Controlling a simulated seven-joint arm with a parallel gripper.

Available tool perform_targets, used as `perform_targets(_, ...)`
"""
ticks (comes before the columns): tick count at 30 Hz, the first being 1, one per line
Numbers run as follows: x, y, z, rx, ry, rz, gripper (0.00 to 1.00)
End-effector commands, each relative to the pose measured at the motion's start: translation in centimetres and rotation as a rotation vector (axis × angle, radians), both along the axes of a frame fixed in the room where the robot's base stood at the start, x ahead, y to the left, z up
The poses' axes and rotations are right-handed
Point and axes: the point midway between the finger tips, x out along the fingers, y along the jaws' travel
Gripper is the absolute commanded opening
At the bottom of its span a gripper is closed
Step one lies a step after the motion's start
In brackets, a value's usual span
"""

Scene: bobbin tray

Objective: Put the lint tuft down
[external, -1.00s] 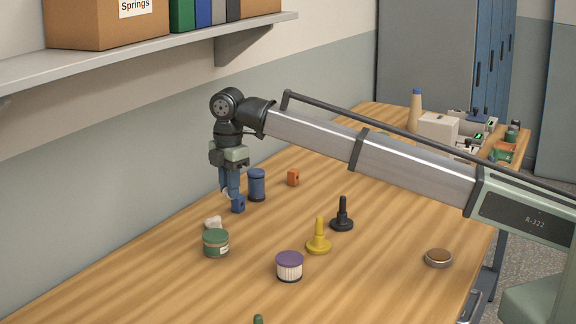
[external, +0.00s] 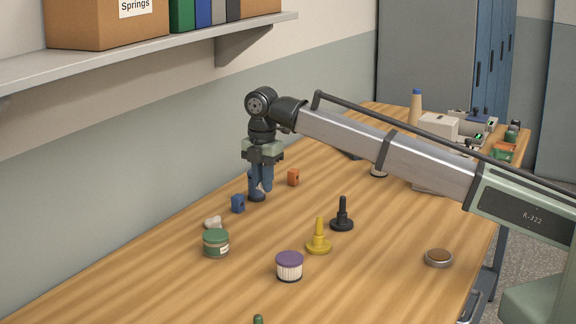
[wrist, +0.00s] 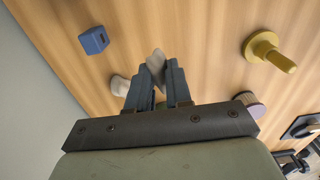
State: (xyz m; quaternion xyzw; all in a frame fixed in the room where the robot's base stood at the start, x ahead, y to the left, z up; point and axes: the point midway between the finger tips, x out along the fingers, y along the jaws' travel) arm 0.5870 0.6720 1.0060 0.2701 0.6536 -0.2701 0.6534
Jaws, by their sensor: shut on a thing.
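In the external view the tuft is too small to make out clearly. In the wrist view my gripper (wrist: 156,75) points down at bare wood, and its bracket hides the table below it in the picture.
An orange block (external: 293,177), yellow peg (external: 319,240), black peg (external: 342,217) and purple-lidded jar (external: 289,267) stand right. Wood between them is clear.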

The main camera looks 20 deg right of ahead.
Motion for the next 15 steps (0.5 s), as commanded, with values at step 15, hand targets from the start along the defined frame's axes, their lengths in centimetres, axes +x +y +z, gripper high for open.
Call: perform_targets(15, -0.1, -0.1, -6.2, -0.001, 0.001, -0.002, 0.00)
